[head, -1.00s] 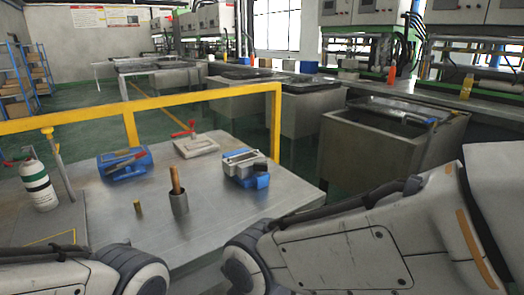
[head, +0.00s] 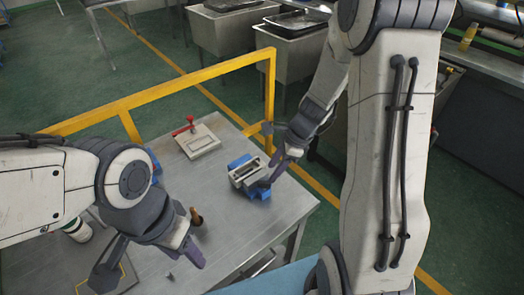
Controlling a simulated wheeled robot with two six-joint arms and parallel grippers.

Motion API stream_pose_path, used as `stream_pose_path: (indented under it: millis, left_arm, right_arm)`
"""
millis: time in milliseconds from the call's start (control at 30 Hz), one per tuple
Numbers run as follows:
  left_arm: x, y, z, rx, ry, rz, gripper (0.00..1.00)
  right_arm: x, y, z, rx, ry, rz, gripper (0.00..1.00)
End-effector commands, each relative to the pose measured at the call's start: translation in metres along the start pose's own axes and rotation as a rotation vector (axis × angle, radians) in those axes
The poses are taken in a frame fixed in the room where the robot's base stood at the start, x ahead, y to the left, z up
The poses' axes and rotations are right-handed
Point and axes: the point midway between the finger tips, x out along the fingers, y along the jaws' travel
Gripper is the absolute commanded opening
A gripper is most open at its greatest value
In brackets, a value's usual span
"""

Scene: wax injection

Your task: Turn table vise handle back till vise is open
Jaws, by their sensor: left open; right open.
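The table vise (head: 241,172), grey metal with blue parts, sits near the right edge of the metal table. Its jaws face up, and I cannot tell how wide they stand apart. Its handle cannot be made out, as my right gripper covers the right side. My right gripper (head: 275,158) is open, reaching down from the upper right close beside the vise; contact cannot be told. My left gripper (head: 150,268) is open and empty above the table's near left part, well away from the vise.
A pale plate with a red-handled clamp (head: 198,142) lies behind the vise. A wooden-handled tool (head: 196,216) shows beside my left gripper. A white bottle (head: 78,231) is partly hidden by my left arm. A yellow rail (head: 190,85) runs along the table's back.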

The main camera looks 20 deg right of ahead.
Motion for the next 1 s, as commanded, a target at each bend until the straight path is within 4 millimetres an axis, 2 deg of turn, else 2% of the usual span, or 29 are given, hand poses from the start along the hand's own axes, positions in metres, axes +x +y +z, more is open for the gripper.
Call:
stream_pose_path:
  millis: [33,200,367,700,833,1000]
  left_arm:
    - [-0.015,0.001,-0.001,0.0,0.0,0.0,0.5]
    - [-0.019,0.001,-0.001,0.0,-0.001,0.0,0.5]
    - [-0.013,0.001,0.0,0.0,-0.001,0.0,0.5]
    - [0.001,0.0,0.0,0.001,-0.001,0.0,0.5]
    - [0.003,0.0,0.0,0.001,0.0,0.0,0.5]
    - [0.004,0.0,0.0,0.001,0.0,0.0,0.5]
  right_arm:
    - [-0.013,-0.005,-0.005,0.064,-0.002,-0.01,0.5]
    - [-0.012,-0.012,-0.018,0.161,-0.006,-0.027,0.5]
    - [0.011,-0.012,-0.019,0.163,-0.006,-0.023,0.5]
    - [0.073,-0.014,-0.017,0.156,-0.004,-0.024,0.5]
    - [0.086,-0.015,-0.016,0.155,-0.005,-0.025,0.5]
    - [0.091,-0.015,-0.015,0.154,-0.004,-0.026,0.5]
